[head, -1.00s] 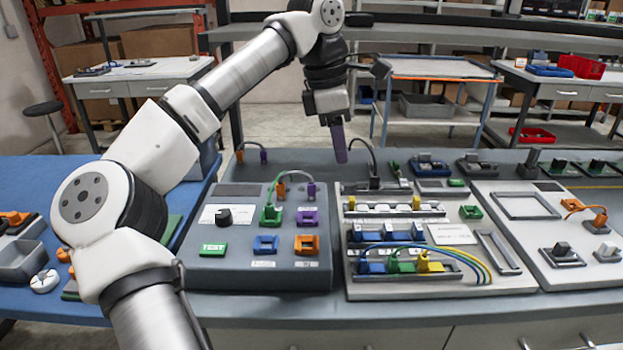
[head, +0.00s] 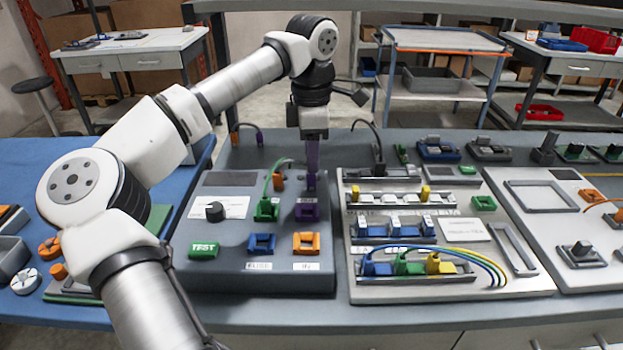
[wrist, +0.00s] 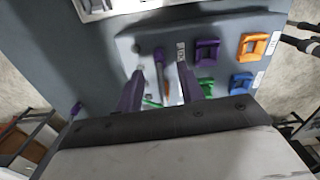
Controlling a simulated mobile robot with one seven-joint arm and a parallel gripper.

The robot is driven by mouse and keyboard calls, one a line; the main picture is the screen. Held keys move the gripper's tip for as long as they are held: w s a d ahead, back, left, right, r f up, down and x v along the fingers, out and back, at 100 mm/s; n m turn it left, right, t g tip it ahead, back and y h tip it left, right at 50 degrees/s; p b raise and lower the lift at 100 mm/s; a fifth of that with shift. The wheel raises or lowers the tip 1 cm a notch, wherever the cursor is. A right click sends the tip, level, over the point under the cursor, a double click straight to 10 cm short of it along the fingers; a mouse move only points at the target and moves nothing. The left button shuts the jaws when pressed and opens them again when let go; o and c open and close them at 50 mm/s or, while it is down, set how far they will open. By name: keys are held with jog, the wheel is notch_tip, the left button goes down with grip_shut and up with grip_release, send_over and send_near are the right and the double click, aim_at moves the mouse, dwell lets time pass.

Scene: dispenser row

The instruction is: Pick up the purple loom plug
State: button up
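My gripper (head: 312,183) is above the back right of the grey test panel (head: 205,270), pointing down. In the wrist view my gripper (wrist: 162,72) has its two purple-grey fingers apart, with a gap between them. A purple loom plug (wrist: 159,54) shows in line with that gap, near the fingertips; I cannot tell whether it is between them in depth. In the head view the fingers hide this plug. A purple socket (head: 307,212) is just in front of the gripper; it also shows in the wrist view (wrist: 207,53).
A green plug (head: 266,209) with a green cable and an orange plug (head: 277,181) are close on the left. Blue (head: 262,243) and orange (head: 306,243) sockets lie in front. Another purple plug (head: 260,138) is behind the panel. A fixture board (head: 450,287) stands right.

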aim_at(312, 181)
notch_tip(312, 181, down, 5)
jog(key=shift+f+p, duration=0.1)
jog(key=shift+p, duration=0.65)
grip_shut()
